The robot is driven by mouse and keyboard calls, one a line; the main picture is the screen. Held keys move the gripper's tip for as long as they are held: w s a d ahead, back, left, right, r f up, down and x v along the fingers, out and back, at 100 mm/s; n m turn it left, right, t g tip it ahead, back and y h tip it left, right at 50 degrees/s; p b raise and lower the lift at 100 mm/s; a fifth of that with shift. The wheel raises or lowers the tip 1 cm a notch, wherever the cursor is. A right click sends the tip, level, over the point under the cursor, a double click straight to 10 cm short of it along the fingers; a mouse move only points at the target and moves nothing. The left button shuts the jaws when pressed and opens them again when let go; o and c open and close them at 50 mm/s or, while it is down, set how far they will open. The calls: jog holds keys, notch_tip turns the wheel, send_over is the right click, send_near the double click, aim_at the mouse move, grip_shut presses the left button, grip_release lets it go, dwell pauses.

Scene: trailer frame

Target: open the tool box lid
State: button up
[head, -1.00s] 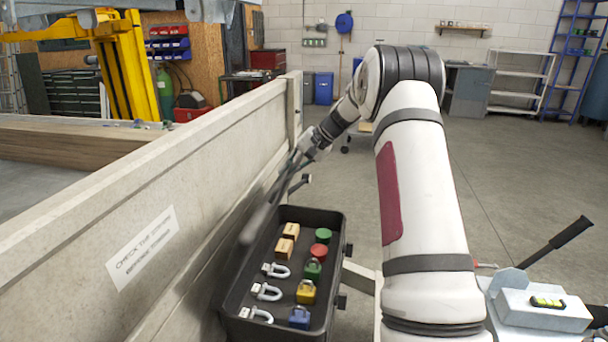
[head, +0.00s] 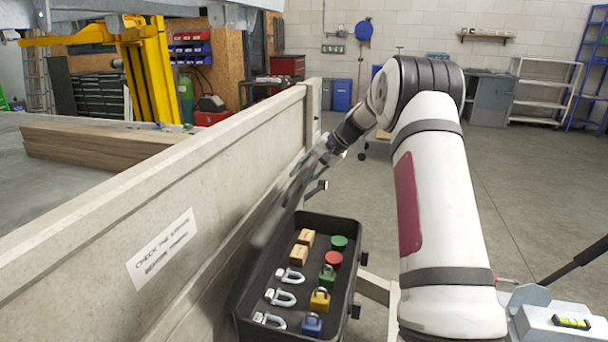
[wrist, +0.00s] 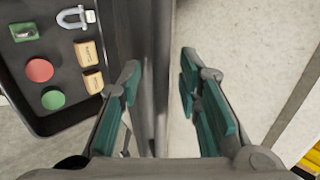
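The black tool box (head: 352,290) stands open beside the trailer's side board. Its dark lid (head: 268,245) is raised along the left side, close to the board, and looks steeply tilted. The lid also shows edge-on in the wrist view (wrist: 152,60). My gripper (wrist: 160,66) is open, with its green-padded fingers apart. The lid's edge lies between the fingers, with visible gaps on both sides. In the head view, my gripper (head: 318,164) is at the far upper end of the lid. Exact contact there is too small to tell.
The tray holds shackles (head: 281,297), padlocks (head: 320,300), wooden blocks (head: 299,254) and red and green round pieces. The trailer's side board (head: 215,165) runs close along the left. Open floor (head: 520,200) lies to the right, with a trailer coupling (head: 560,320) at lower right.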

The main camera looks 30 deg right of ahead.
jog(key=v, duration=1.2)
jog(key=shift+f, duration=0.1)
jog(key=s+a+r+n+g+h+p, duration=0.1)
jog(key=s+a+r+n+p, duration=0.15)
jog(key=s+a+r, duration=0.6)
jog(key=s+a+r+n+g+h+p, duration=0.15)
jog(key=s+a+r+p, duration=0.3)
jog(key=s+a, duration=0.75)
jog(key=s+a+n+h+p, duration=0.1)
jog(key=s+a, duration=0.3)
jog(key=s, duration=0.8)
jog(key=s+a+n+h+p, duration=0.2)
jog(key=s+a+n+p, duration=0.1)
jog(key=s, duration=0.9)
jog(key=shift+a+f+n+t+p, duration=0.2)
jog(key=shift+a+n+t+p, duration=0.15)
jog(key=shift+a+n, duration=0.55)
